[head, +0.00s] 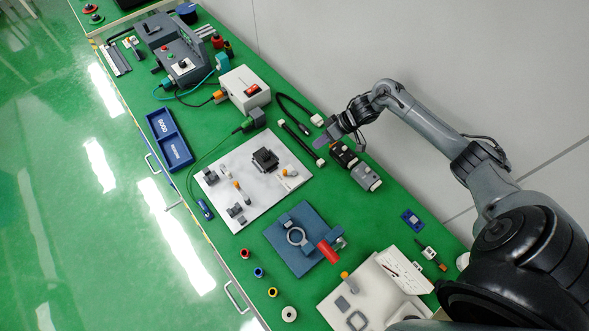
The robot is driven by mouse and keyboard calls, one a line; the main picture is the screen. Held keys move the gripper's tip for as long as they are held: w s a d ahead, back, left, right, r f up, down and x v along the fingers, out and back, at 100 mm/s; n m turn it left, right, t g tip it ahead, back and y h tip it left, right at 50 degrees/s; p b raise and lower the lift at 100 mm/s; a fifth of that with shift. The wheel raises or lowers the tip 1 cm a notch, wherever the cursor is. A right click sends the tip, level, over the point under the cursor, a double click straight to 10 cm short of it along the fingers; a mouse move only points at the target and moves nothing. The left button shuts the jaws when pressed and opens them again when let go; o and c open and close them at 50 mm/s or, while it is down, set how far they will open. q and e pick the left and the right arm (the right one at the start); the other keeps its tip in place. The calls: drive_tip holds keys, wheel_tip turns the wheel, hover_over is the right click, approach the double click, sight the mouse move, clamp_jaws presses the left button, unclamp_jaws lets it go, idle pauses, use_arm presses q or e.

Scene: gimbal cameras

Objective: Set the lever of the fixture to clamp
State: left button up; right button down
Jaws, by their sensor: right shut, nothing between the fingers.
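Marks for the lever positions are too small to read. My right gripper (321,143) is shut and empty, over the back of the bench, well above and apart from the fixture in the picture. My left gripper is not in view.
A white plate (245,208) with small blocks lies left of the fixture. A pale panel (345,304) is below the fixture. Several coloured rings line the front edge. A blue tray (180,153) stands farther left.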

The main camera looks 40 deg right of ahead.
use_arm(q)
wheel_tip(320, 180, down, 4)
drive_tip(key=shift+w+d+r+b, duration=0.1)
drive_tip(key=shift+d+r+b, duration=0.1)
drive_tip(key=shift+b, duration=1.05)
use_arm(e)
wheel_tip(320, 180, down, 4)
drive_tip(key=shift+w+d+r, duration=0.1)
drive_tip(key=shift+r, duration=0.05)
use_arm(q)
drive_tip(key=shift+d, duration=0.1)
use_arm(e)
drive_tip(key=b, duration=0.2)
approach(294, 171)
drive_tip(key=w+f, duration=0.2)
drive_tip(key=f, duration=0.1)
drive_tip(key=w+f, duration=0.1)
drive_tip(key=w, duration=0.1)
drive_tip(key=shift+a+f, duration=0.3)
drive_tip(key=a+p, duration=0.1)
drive_tip(key=a, duration=0.2)
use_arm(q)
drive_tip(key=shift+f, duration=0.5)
use_arm(e)
drive_tip(key=shift+a, duration=0.5)
drive_tip(key=shift+d, duration=0.1)
